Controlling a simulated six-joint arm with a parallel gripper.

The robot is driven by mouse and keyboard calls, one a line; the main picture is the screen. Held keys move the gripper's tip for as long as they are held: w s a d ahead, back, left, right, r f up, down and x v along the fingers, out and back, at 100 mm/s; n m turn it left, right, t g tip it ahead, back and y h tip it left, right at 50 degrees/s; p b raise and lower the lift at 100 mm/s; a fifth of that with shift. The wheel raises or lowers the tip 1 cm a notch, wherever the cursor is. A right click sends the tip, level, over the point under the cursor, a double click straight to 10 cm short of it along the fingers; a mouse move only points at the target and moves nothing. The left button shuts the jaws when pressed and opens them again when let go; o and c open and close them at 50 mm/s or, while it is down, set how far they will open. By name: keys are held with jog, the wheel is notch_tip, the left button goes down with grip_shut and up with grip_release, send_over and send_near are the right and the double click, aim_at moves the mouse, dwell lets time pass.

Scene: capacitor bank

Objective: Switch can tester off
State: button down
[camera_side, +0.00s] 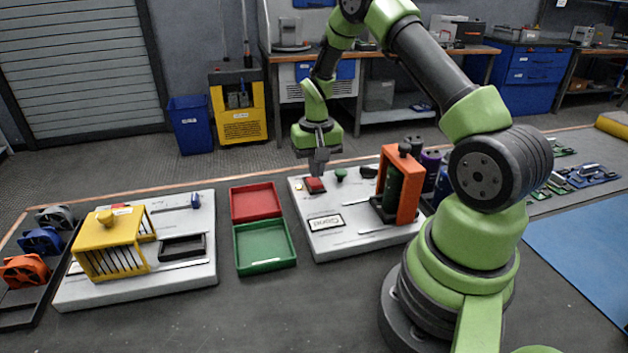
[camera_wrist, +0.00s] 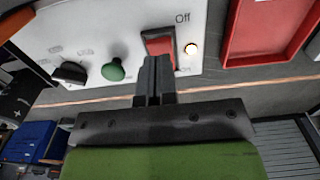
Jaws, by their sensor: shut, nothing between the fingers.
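The can tester (camera_side: 335,249) is a white panel right of the middle in the side view; its panel also shows in the wrist view (camera_wrist: 110,30). It bears a red rocker switch (camera_side: 315,185), labelled "Off" beside it in the wrist view (camera_wrist: 158,42). A small lamp (camera_wrist: 191,49) next to the switch glows. My gripper (camera_side: 319,171) is shut and empty, with its fingertips right at the switch. In the wrist view the fingertips (camera_wrist: 154,62) cover part of the switch; I cannot tell whether they touch it.
A green knob (camera_wrist: 113,69) and a black knob (camera_wrist: 69,74) sit beside the switch. An orange frame (camera_side: 407,185) with a dark green can stands on the panel's right. Red (camera_side: 256,188) and green (camera_side: 292,249) trays lie left. A yellow cage (camera_side: 110,224) stands farther left.

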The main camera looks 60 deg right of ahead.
aim_at(316, 184)
jog(key=shift+f, duration=1.35)
dwell(0.7)
jog(key=shift+r, duration=3.5)
